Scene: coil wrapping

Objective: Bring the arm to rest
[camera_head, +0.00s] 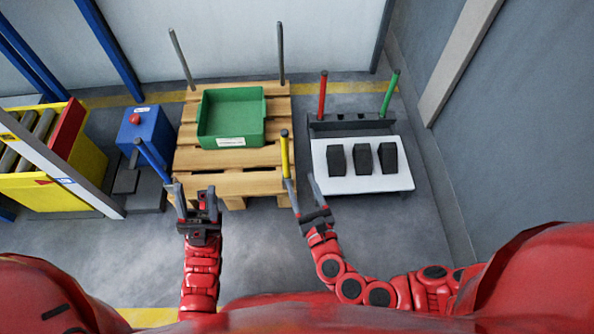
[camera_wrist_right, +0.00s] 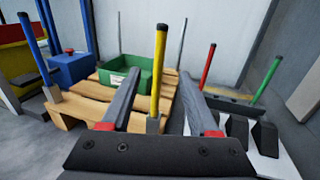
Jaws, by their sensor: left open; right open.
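My left gripper (camera_head: 196,201) is open in the head view, at the front left of the wooden pallet, with nothing seen between its fingers. My right gripper (camera_head: 301,193) is open just right of the pallet's front right corner, left of the white table. It also shows in the right wrist view (camera_wrist_right: 160,95), with its fingers spread apart. A post with a yellow top (camera_head: 285,155) stands at the pallet's front right corner. In the right wrist view the yellow post (camera_wrist_right: 158,75) appears between the fingers, beyond them; I cannot tell the exact gap.
A green bin (camera_head: 232,118) sits on the pallet (camera_head: 205,186). Black blocks stand on the white table (camera_head: 392,182), with red (camera_head: 322,95) and green (camera_head: 389,93) handles behind. A blue box (camera_head: 145,133) and yellow roller conveyor (camera_head: 60,190) are left. Floor before the pallet is clear.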

